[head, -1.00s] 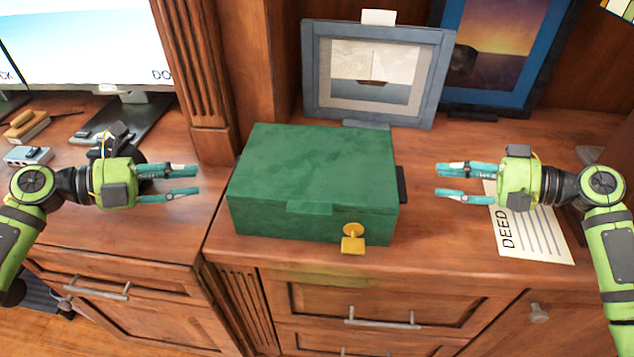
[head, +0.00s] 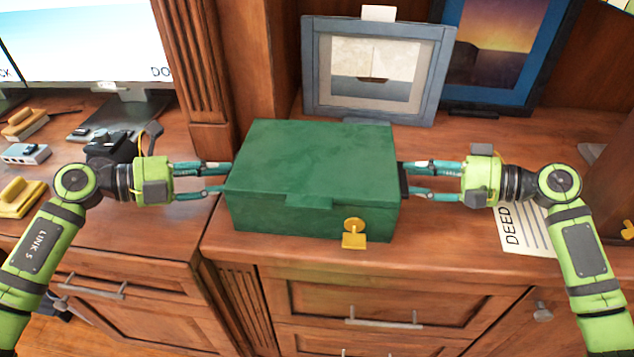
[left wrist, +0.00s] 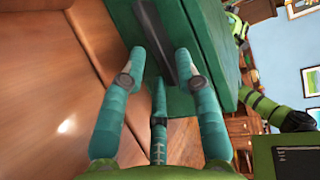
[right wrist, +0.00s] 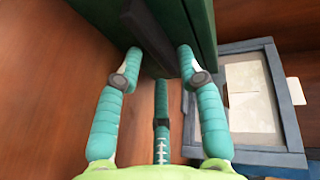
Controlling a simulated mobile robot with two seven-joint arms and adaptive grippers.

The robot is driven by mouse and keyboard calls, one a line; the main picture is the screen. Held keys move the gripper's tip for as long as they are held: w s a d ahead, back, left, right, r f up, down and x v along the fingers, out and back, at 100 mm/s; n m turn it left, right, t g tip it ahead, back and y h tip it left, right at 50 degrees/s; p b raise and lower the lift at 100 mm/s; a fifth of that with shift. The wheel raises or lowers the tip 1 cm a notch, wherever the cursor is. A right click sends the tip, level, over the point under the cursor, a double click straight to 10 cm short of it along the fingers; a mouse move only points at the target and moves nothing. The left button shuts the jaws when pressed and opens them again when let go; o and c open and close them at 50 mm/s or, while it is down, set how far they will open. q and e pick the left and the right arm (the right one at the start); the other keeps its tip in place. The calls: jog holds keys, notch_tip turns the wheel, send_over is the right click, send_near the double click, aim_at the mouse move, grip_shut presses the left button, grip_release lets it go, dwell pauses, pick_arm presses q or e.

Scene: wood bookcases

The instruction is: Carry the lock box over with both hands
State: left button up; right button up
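The green lock box (head: 315,165) sits closed on the wooden desk, with a yellow lock piece (head: 354,235) on its front. A dark handle (head: 403,181) shows on its right side; the left handle is hidden in the head view. My left gripper (head: 226,178) is at the box's left side. In the left wrist view its spread fingers stand either side of the dark left handle (left wrist: 155,35). My right gripper (head: 409,179) is at the right side. In the right wrist view its spread fingers flank the right handle (right wrist: 150,32). Neither gripper looks closed on its handle.
A grey picture frame (head: 376,115) stands close behind the box, and a blue-edged picture (head: 500,60) is behind right. A deed paper (head: 523,232) lies under my right arm. A monitor (head: 85,50) and small desk items are at the left, beyond a wooden pillar (head: 195,70).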

aim_at(240, 152)
pick_arm(q)
jog(key=shift+w+d+f, duration=0.15)
jog(key=shift+w+d, duration=0.1)
jog(key=shift+d, duration=0.35)
pick_arm(e)
jog(key=shift+w+a+f, duration=0.15)
jog(key=shift+w+a, duration=0.15)
jog(key=shift+a, duration=0.3)
pick_arm(q)
grip_shut()
pick_arm(e)
grip_shut()
